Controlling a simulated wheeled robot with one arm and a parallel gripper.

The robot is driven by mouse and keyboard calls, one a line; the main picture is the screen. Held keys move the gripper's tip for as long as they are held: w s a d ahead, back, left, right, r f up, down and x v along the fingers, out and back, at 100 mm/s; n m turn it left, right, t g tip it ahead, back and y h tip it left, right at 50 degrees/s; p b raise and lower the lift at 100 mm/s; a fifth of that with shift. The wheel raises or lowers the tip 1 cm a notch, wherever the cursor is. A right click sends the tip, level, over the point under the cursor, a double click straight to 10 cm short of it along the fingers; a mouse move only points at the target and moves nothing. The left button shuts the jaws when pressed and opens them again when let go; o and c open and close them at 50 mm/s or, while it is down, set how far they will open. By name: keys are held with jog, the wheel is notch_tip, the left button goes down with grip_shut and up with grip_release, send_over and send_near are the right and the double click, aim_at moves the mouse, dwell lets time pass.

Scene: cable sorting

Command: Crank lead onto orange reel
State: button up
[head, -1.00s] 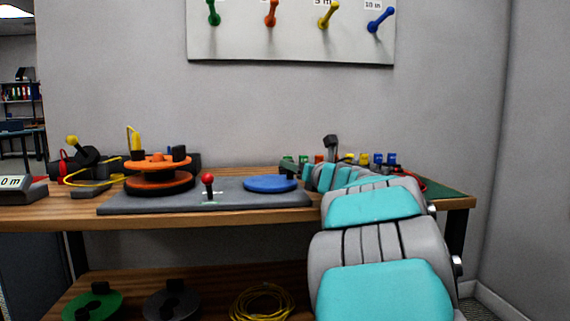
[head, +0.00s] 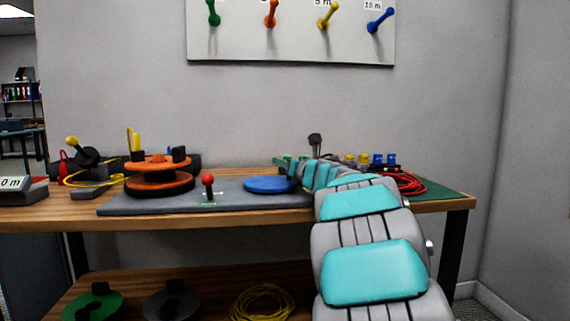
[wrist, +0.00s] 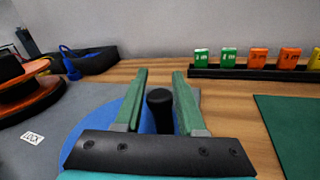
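The orange reel (head: 158,176) sits on the left of the grey winding base (head: 230,200); its edge also shows in the wrist view (wrist: 30,98). A yellow lead (head: 88,180) loops on the bench at the reel's left. The blue crank disc (head: 264,185) is on the base's right side and lies below my gripper in the wrist view (wrist: 95,120). My gripper (wrist: 159,72) is open. Its green fingers stand on either side of the black crank knob (wrist: 160,103), with visible gaps to it. The knob's lower part is hidden by my gripper's body.
A red-knobbed lever (head: 208,181) stands between reel and crank; a LOCK label (wrist: 33,137) is on the base. A rack of coloured tags (wrist: 256,63) stands behind. A red coiled cable (head: 408,183) and green mat (head: 440,194) are at right.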

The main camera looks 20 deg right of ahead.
grip_shut()
dwell(1.0)
